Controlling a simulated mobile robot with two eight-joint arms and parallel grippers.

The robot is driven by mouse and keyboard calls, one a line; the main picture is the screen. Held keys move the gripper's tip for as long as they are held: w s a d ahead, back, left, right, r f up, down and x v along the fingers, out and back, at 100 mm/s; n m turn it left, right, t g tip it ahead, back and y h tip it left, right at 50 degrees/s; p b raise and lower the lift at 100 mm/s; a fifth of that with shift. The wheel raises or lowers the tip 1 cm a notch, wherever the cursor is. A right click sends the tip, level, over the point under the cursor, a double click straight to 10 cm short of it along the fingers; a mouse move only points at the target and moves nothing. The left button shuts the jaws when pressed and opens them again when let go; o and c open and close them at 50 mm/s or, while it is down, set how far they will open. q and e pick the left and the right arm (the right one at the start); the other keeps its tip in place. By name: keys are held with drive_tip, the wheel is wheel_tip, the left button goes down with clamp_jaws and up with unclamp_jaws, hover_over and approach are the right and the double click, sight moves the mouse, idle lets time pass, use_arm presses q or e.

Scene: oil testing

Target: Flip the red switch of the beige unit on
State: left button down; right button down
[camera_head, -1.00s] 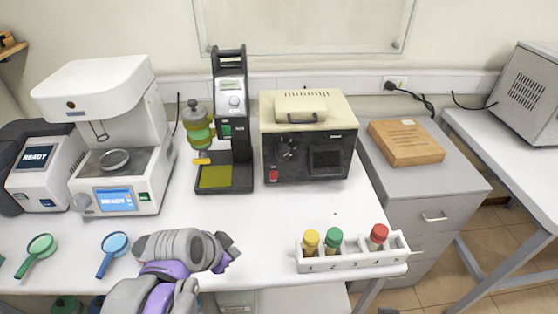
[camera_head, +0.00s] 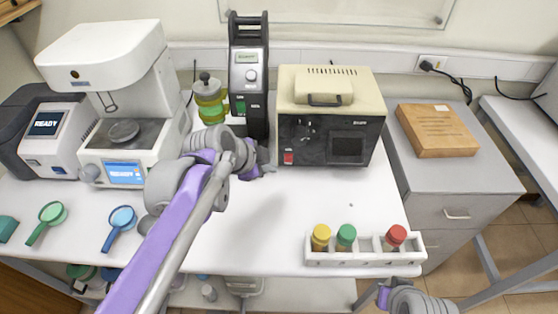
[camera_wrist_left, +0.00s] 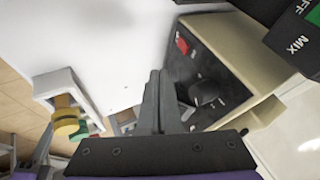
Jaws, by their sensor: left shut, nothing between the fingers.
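The beige unit (camera_head: 330,88) stands at the back of the table, with a beige top and a dark front panel. Its red switch (camera_head: 288,157) is at the lower left of that panel. In the left wrist view the unit (camera_wrist_left: 232,50) appears turned, with the red switch (camera_wrist_left: 182,45) near its upper left edge. My left gripper (camera_head: 268,169) is just left of and in front of the switch, visibly apart from it. Its fingers (camera_wrist_left: 156,90) are shut and empty. Part of my right gripper (camera_head: 384,297) shows at the bottom right; its fingers are unclear.
A white rack (camera_head: 365,257) with capped bottles sits at the front right. The table between rack and unit is clear.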

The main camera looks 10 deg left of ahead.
sight(291, 156)
use_arm(q)
drive_tip(key=x, duration=1)
drive_tip(key=shift+b, duration=0.4)
drive_tip(key=w, duration=0.2)
drive_tip(key=w+r, duration=0.1)
drive_tip(key=shift+w+a+p, duration=0.1)
drive_tip(key=shift+a+p, duration=0.2)
drive_tip(key=shift+a, duration=0.1)
drive_tip(key=shift+w+a, duration=0.1)
drive_tip(key=shift+w, duration=0.1)
drive_tip(key=shift+w, duration=0.35)
drive_tip(key=shift+r, duration=0.15)
drive_tip(key=shift+r+p, duration=0.65)
drive_tip(key=shift+r, duration=0.1)
